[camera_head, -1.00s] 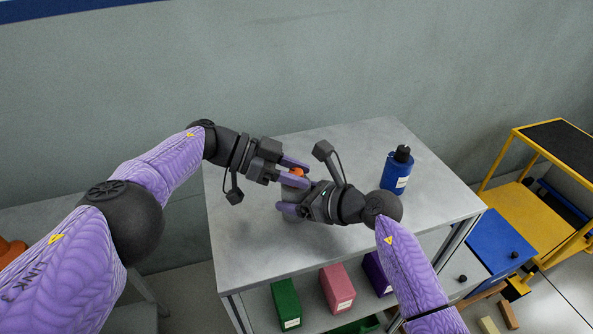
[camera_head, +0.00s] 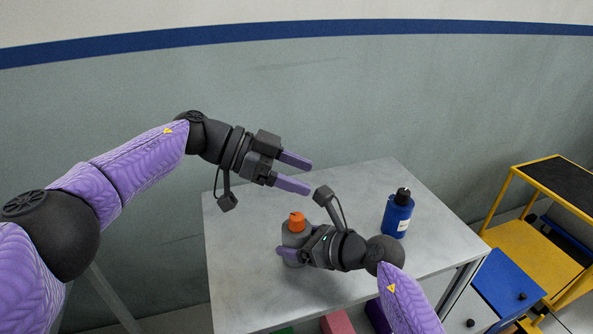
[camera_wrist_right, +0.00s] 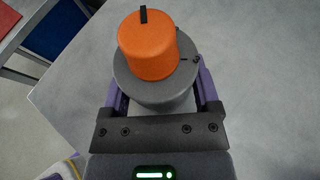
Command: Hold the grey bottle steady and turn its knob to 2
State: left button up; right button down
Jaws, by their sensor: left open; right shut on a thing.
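The grey bottle (camera_head: 292,238) stands upright on the grey table (camera_head: 240,286) and wears an orange knob (camera_head: 296,222). My right gripper (camera_head: 292,251) is shut around the bottle's body. In the right wrist view the bottle (camera_wrist_right: 165,93) sits between the two purple fingers, with the knob (camera_wrist_right: 150,50) on top. The knob has a black pointer bar at its upper edge. Small dark marks show on the bottle's shoulder at the right; I cannot read any numbers. My left gripper (camera_head: 309,178) is open and empty, above and apart from the knob.
A blue bottle (camera_head: 397,216) with a black cap stands at the table's right side. Green, pink and purple boxes show partly below the tabletop. A yellow cart (camera_head: 541,237) stands to the right. The tabletop's left part is clear.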

pick_arm(q)
jog(key=shift+r, duration=0.35)
